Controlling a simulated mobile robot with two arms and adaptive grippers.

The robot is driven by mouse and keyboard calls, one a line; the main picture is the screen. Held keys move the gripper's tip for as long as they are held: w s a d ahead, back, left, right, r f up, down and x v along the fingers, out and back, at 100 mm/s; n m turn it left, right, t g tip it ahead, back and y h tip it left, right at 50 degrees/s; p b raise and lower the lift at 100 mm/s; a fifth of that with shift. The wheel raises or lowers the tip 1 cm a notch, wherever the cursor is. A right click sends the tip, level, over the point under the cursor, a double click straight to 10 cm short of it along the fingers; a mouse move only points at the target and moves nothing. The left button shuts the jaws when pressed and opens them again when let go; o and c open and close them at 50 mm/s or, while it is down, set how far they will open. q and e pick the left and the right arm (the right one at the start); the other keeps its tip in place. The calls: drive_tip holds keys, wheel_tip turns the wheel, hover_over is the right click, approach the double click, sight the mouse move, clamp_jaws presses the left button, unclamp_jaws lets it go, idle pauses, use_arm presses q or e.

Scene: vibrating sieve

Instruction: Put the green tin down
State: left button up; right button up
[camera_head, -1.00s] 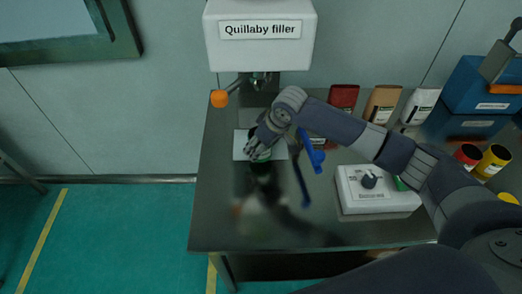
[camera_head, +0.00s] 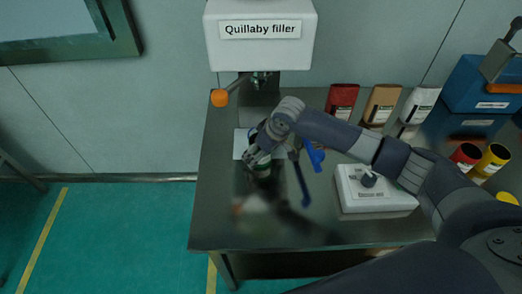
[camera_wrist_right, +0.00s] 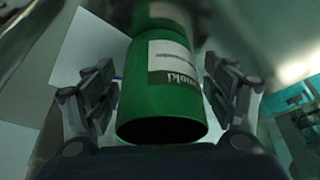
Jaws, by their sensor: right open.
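The green tin (camera_head: 263,170) is upright on the metal table, by the front of the white plate under the filler. My right gripper (camera_head: 254,157) is at the tin and hides part of it. In the right wrist view the tin (camera_wrist_right: 162,108) fills the middle, with a white label facing the camera. The open fingers of my right gripper (camera_wrist_right: 160,88) stand on either side of it, with a gap visible at the left and near the right. My left gripper is not in view.
The Quillaby filler (camera_head: 261,50) stands behind, with an orange knob (camera_head: 219,98). A blue-handled tool (camera_head: 303,185) and a white control box (camera_head: 372,198) are to the right. Bags (camera_head: 341,101) line the back. The front left of the table is clear.

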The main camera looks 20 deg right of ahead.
drive_tip(key=v, duration=1.2)
drive_tip(key=shift+r+b, duration=0.2)
drive_tip(key=shift+b, duration=0.2)
drive_tip(key=shift+f, duration=0.15)
